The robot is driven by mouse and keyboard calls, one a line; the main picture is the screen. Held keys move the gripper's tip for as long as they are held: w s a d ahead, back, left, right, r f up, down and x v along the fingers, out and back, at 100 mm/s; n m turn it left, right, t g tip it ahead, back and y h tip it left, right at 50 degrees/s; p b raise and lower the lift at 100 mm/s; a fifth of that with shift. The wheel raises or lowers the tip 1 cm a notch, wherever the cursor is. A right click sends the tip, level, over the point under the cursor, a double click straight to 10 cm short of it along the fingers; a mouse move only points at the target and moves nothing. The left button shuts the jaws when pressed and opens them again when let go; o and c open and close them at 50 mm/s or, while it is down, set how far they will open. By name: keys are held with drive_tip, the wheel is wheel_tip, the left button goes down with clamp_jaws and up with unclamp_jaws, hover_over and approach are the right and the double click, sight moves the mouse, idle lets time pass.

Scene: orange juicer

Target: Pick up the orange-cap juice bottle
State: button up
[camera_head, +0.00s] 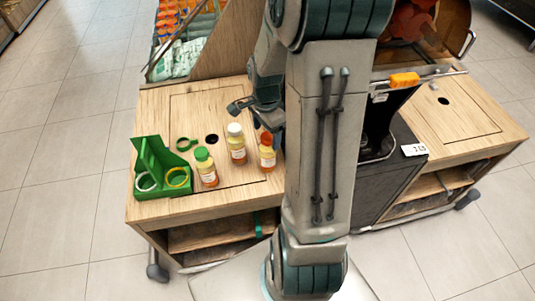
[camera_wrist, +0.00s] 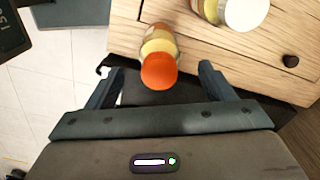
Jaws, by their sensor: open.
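The orange-cap juice bottle (camera_head: 267,157) stands upright on the wooden counter, close to my arm in the head view. In the wrist view its orange cap (camera_wrist: 159,71) lies between the two fingers, with the yellow body showing just beyond. My gripper (camera_wrist: 157,73) is open, one finger on each side of the cap, with a visible gap on both sides. In the head view my gripper (camera_head: 256,111) is partly hidden by my own arm, above and behind the bottles.
A white-cap bottle (camera_head: 237,151) stands just left of the orange-cap one, and a green-cap bottle (camera_head: 207,172) farther left. A green holder (camera_head: 157,177) with rings sits at the counter's left edge.

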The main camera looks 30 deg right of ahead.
sight(267, 153)
drive_tip(key=shift+d+f, duration=0.1)
drive_tip(key=shift+f, duration=2.6)
